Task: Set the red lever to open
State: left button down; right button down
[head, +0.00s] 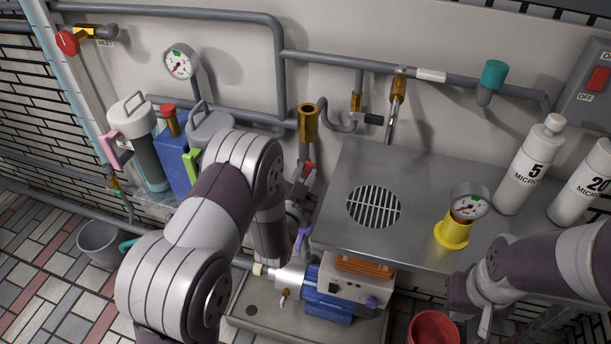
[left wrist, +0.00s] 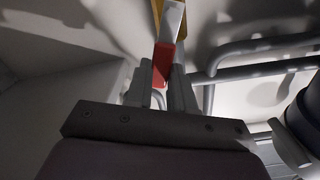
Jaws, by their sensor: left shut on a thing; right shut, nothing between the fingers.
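The red lever (left wrist: 164,64) lies between the fingers of my left gripper (left wrist: 161,85) in the left wrist view. Its pale metal arm (left wrist: 172,20) runs up to a brass part (left wrist: 156,8) at the top edge. In the head view a small red piece of the lever (head: 308,167) shows at my left gripper (head: 302,178), below an upright brass fitting (head: 307,122). My left gripper is shut on the lever; my forearm hides part of this area. My right gripper (head: 485,322) is shut and empty at the lower right, beyond the bench's front.
A steel bench (head: 400,185) with a round grate (head: 374,207) stands right of the left gripper. A yellow-based gauge (head: 453,232) and white bottles (head: 530,165) stand on it. A blue pump (head: 328,296) sits below. Grey pipes (head: 330,60) run along the wall.

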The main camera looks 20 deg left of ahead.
pick_arm(q)
jog(key=a+n, duration=0.1)
jog(key=n, duration=0.1)
jog(key=a+n, duration=0.1)
jog(key=n, duration=0.1)
jog(key=shift+r, duration=0.15)
jog(key=c, duration=1)
grip_release()
jog(key=shift+a, duration=0.1)
jog(key=shift+o, duration=0.2)
jog(key=s+p, duration=0.1)
jog(key=s, duration=1.1)
jog(key=shift+s+a+p, duration=0.2)
jog(key=shift+s+p, duration=0.15)
